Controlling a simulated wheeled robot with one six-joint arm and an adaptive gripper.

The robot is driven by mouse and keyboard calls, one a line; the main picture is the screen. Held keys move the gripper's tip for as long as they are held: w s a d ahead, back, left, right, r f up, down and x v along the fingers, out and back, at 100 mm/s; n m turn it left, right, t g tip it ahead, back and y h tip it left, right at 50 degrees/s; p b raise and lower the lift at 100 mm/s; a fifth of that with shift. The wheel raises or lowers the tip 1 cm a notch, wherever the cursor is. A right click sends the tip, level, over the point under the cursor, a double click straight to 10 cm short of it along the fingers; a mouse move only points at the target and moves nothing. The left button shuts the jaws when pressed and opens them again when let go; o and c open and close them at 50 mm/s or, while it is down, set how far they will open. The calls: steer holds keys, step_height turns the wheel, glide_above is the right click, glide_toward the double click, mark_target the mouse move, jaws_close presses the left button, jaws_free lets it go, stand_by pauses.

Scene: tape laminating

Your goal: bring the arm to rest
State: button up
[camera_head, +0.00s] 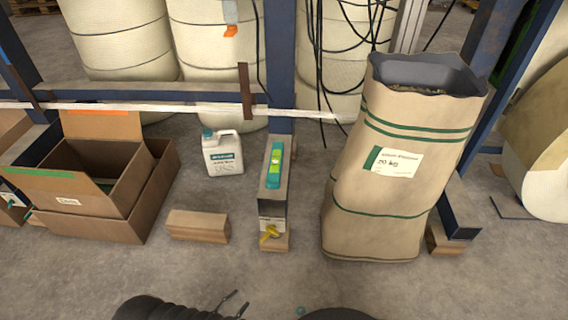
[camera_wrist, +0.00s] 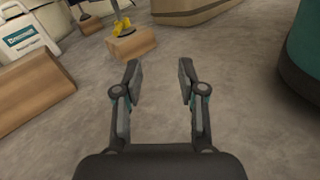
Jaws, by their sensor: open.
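My gripper (camera_wrist: 159,80) is open and empty in the wrist view. Its two fingers stand apart over bare concrete floor, with nothing between them. In the head view, two slim dark finger-like parts (camera_head: 228,302) show at the bottom edge, beside a dark ribbed part of my arm (camera_head: 165,308). The rest of my arm is out of view.
A large paper sack (camera_head: 385,200) stands at right. A wooden block (camera_head: 198,226), a white canister (camera_head: 222,155), a post foot with a green level (camera_head: 274,168) and a yellow piece (camera_head: 269,233), and cardboard boxes (camera_head: 75,215) stand left.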

steer(key=shift+w+a+r, duration=0.1)
steer(key=shift+w+r, duration=0.3)
steer(key=shift+r, duration=0.15)
steer(key=w+d+r+m+g+y+p, duration=0.1)
steer(key=w+d+r+m+g, duration=0.3)
steer(key=r, duration=0.7)
steer(key=w+d+r+m+g+y+p, duration=0.1)
steer(key=w+d+r+m+g, duration=0.3)
steer(key=r, duration=0.7)
steer(key=w+d+r+m+g+y+p, duration=0.1)
steer(key=w+d+r+m+g, duration=0.3)
steer(key=r, duration=0.7)
steer(key=s+d+r+m+g+y+p, duration=0.1)
steer(key=s+d+r+m+y, duration=0.15)
steer(key=d+r, duration=0.35)
steer(key=s+d+r+m+y, duration=0.2)
steer(key=d+r+m+y, duration=0.15)
steer(key=r, duration=0.45)
steer(key=s+d+r+m+t+y+p, duration=0.2)
steer(key=s+d+r+m+t+y, duration=0.1)
steer(key=s+d+r+m+t, duration=0.2)
steer(key=shift+s+d+r+m, duration=1.1)
steer(key=shift+s+d+r, duration=1)
steer(key=shift+s+r, duration=0.85)
steer(key=shift+w+r, duration=0.15)
